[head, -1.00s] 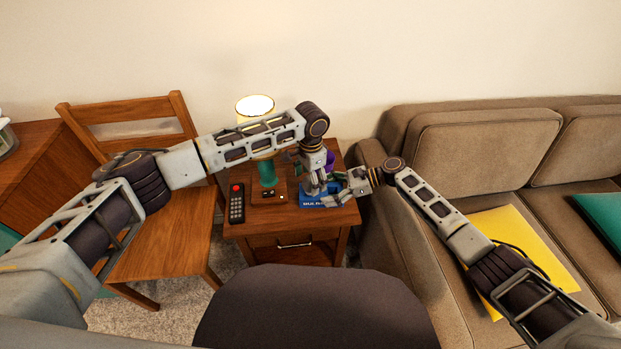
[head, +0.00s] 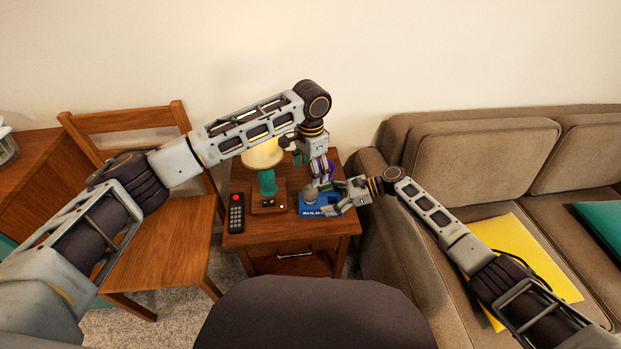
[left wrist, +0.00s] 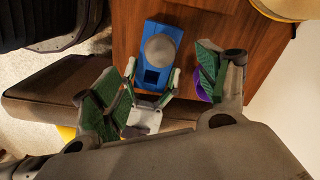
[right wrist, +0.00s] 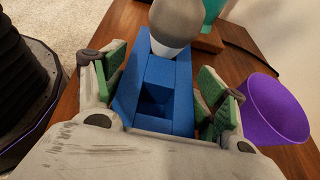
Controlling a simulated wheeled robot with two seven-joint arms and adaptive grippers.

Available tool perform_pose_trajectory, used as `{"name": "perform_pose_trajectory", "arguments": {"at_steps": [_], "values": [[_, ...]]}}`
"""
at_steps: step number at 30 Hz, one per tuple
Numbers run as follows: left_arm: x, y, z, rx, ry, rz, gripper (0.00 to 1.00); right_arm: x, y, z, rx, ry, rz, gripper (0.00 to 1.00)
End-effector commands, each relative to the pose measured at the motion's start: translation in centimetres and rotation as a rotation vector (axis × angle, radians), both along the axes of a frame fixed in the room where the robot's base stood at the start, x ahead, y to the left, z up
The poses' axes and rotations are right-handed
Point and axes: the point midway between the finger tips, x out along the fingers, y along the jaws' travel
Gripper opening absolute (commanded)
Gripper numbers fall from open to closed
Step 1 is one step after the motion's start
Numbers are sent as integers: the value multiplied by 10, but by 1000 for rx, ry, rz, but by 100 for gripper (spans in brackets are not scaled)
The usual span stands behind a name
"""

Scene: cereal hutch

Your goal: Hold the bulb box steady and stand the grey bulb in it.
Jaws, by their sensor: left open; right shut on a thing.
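The blue bulb box (head: 314,211) stands on the small wooden table. The grey bulb (head: 311,193) stands upright at the box's far compartment in the right wrist view (right wrist: 175,22), its lower end hidden by the box walls. An open compartment of the box (right wrist: 155,102) shows nearer my right gripper. My right gripper (head: 338,197) is shut on the box, with fingers on both sides of it. My left gripper (head: 320,176) is open and empty, above and behind the box. In the left wrist view the bulb (left wrist: 160,50) shows beyond its spread fingers, apart from them.
A purple cup (right wrist: 275,110) stands close to the box, partly behind my left gripper in the head view. The sofa (head: 470,150) is at the right.

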Motion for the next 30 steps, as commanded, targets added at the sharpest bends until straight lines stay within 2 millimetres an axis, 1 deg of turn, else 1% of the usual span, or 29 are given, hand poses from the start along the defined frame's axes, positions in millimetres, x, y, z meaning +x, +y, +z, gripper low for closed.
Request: {"name": "perform_pose_trajectory", "arguments": {"at_steps": [1, 3, 6, 10, 14, 30], "values": [[0, -1, 8, -1, -2, 0, 75, -2, 0, -3, -2, 3, 2, 45], [0, 0, 16, 0, -1, 0, 75, -2, 0, -3, -2, 3, 2, 45], [0, 0, 26, -1, -1, 0, 75, -2, 0, -3, -2, 3, 2, 45], [0, 0, 33, 0, 0, 0, 75, -2, 0, -3, -2, 3, 2, 45], [0, 0, 36, 1, 1, 0, 75, -2, 0, -3, -2, 3, 2, 45], [0, 0, 36, 0, 0, 0, 75, -2, 0, -3, -2, 3, 2, 45]]}}
